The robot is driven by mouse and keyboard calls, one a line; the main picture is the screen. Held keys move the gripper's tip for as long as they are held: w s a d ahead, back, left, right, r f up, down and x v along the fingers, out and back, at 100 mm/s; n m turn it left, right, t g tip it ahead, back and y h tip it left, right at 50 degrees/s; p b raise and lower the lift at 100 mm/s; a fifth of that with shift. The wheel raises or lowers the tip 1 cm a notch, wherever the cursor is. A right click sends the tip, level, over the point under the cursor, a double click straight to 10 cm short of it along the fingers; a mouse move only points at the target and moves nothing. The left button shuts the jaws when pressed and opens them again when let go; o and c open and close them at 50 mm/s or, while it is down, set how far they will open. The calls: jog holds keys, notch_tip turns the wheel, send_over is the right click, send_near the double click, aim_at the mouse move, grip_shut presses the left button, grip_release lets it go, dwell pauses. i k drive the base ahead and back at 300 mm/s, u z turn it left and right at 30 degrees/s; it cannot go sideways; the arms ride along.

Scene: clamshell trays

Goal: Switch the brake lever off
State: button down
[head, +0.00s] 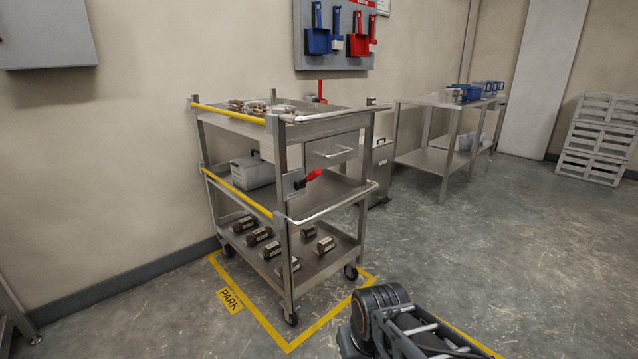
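The brake lever (309,178) has a red handle and a dark pivot. It is mounted on a grey plate (291,187) at the near corner post of a metal cart (286,218), between the top and middle shelves. The red handle points right and slightly up from the plate. Part of my arm shows at the bottom right, well below and to the right of the lever and apart from the cart. My gripper's fingers do not show.
The cart stands inside yellow floor lines with a PARK label (229,300). A metal table (428,158) stands behind. Floor to the right is clear.

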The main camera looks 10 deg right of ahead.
aim_at(300, 185)
jog(key=u, duration=0.45)
jog(key=k, duration=0.6)
jog(key=u, duration=1.05)
jog(key=i, duration=0.8)
jog(key=z, duration=0.45)
jog(key=i, duration=0.6)
jog(key=z, duration=0.6)
